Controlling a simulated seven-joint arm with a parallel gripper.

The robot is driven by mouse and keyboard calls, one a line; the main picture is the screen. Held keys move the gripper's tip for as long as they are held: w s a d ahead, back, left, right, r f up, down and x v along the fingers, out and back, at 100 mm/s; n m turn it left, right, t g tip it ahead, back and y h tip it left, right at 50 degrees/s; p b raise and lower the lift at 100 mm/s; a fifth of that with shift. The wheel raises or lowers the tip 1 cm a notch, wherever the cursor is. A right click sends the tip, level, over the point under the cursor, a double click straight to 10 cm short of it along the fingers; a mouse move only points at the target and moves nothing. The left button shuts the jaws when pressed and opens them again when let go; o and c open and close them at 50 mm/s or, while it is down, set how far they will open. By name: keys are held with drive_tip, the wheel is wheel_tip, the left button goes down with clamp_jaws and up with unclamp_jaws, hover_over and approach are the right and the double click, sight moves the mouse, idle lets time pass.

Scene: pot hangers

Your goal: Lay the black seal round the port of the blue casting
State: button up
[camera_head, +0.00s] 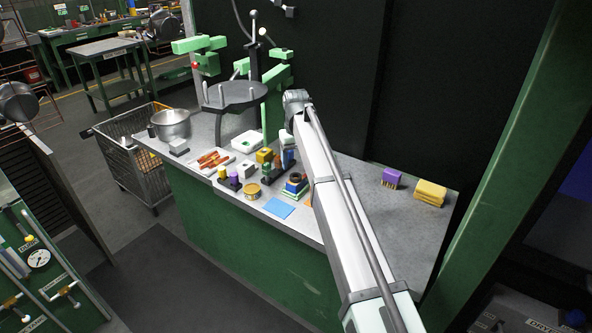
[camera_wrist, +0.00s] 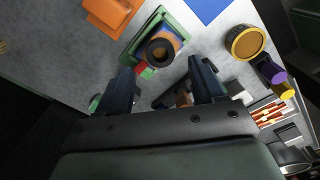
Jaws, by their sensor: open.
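In the wrist view a dark ring (camera_wrist: 149,53), which looks like the black seal, lies on top of a part with a round brownish opening. It appears to lie around that opening; whether it is fully seated I cannot tell. The part, with blue at its edges, stands in a green square frame (camera_wrist: 132,51); I take it for the blue casting. In the head view the same small stack (camera_head: 295,184) is near the bench's front edge, beside my arm. My gripper (camera_wrist: 162,70) is open, its fingers apart just short of the ring, with nothing clearly held between them.
A blue sheet (camera_head: 278,208) and a round yellow tin (camera_head: 252,191) lie nearby. Several small blocks and orange sticks (camera_head: 212,160) stand to the left, with a metal pot (camera_head: 172,124) beyond. A purple brush (camera_head: 391,178) and yellow sponges (camera_head: 430,192) are at the right.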

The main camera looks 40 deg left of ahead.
wheel_tip(320, 180, up, 8)
drive_tip(key=shift+f, duration=0.15)
idle(0.6)
